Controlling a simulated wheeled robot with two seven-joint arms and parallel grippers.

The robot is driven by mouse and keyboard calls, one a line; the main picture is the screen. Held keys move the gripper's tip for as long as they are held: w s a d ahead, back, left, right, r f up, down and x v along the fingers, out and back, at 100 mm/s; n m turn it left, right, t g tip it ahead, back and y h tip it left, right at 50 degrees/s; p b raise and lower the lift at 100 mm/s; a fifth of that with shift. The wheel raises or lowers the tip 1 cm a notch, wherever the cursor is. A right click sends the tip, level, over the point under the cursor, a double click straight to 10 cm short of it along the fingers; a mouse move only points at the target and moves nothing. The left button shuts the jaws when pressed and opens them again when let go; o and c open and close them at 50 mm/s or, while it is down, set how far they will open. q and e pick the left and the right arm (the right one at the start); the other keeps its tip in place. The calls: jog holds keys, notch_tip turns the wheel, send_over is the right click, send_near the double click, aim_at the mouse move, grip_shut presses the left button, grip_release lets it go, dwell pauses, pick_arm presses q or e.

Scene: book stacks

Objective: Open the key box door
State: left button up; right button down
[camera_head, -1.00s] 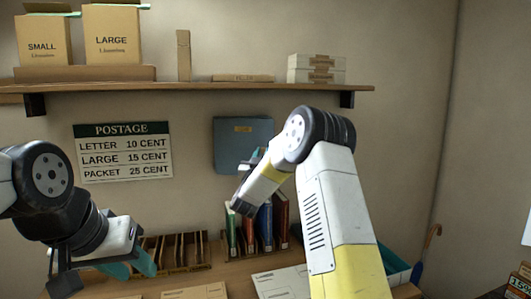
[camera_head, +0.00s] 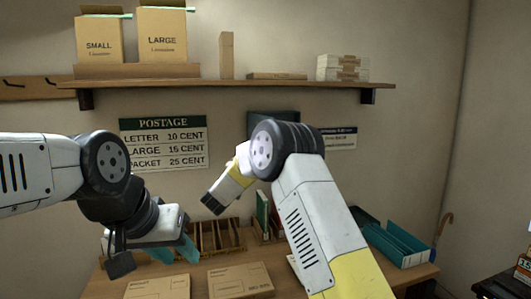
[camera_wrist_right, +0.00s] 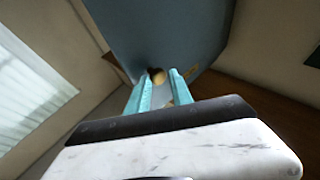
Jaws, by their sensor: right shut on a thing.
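The key box is the blue-grey wall box (camera_head: 273,120) below the shelf; in the head view my right arm covers much of it. In the right wrist view its blue panel (camera_wrist_right: 165,30) fills the top middle, with a small brassy knob (camera_wrist_right: 157,76). My right gripper (camera_wrist_right: 161,82) is shut on this knob between its teal fingers. Its fingertips are hidden in the head view, and how far the door stands open is unclear there. My left gripper (camera_head: 174,253) hangs open and empty above the desk, left of the file slots and away from the box.
A shelf (camera_head: 230,84) with cartons runs above the box. A postage sign (camera_head: 163,144) hangs to its left and a smaller sign (camera_head: 340,138) to its right. Below are wooden file slots (camera_head: 220,238), a green book (camera_head: 262,210) and a teal tray (camera_head: 400,245) on the desk.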

jog(key=a+m+g+h, duration=0.1)
jog(key=a+h, duration=0.1)
jog(key=a, duration=0.5)
jog(key=shift+w+a+r, duration=0.15)
jog(key=shift+w, duration=0.15)
jog(key=shift+r, duration=0.1)
jog(key=c, duration=1.2)
grip_release()
jog(key=shift+w+f, duration=0.2)
jog(key=shift+w, duration=0.15)
jog(key=shift+c, duration=0.2)
jog(key=shift+s, duration=0.15)
jog(key=v, duration=0.8)
